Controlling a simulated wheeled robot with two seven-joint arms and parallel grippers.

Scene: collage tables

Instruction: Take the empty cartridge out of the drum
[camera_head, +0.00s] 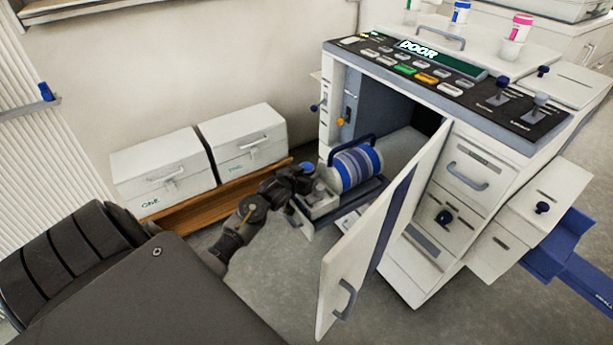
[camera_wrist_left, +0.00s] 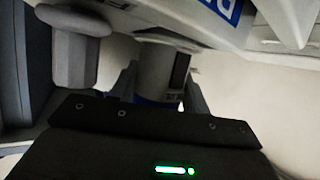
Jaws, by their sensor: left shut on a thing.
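The drum (camera_head: 355,166), a cylinder with blue and white stripes and a dark blue carry handle, sits on a pulled-out slide in front of the machine's open bay. My left gripper (camera_head: 308,174) is at the drum's near end, low over the slide. A blue round end shows at its fingers in the head view. In the left wrist view my left gripper (camera_wrist_left: 160,98) is shut on a pale grey cylinder with a dark label, the cartridge (camera_wrist_left: 153,72). Its lower end is hidden behind the gripper body, so I cannot tell how far it sits in the drum. My right gripper is not in view.
The machine's door (camera_head: 372,240) stands open on the right of the drum. The control panel (camera_head: 425,75) shows "DOOR". Two white boxes, one at the left (camera_head: 162,172) and another beside it (camera_head: 243,142), stand on a low wooden platform. Cartridges with blue (camera_head: 461,12) and pink (camera_head: 521,27) caps stand on top.

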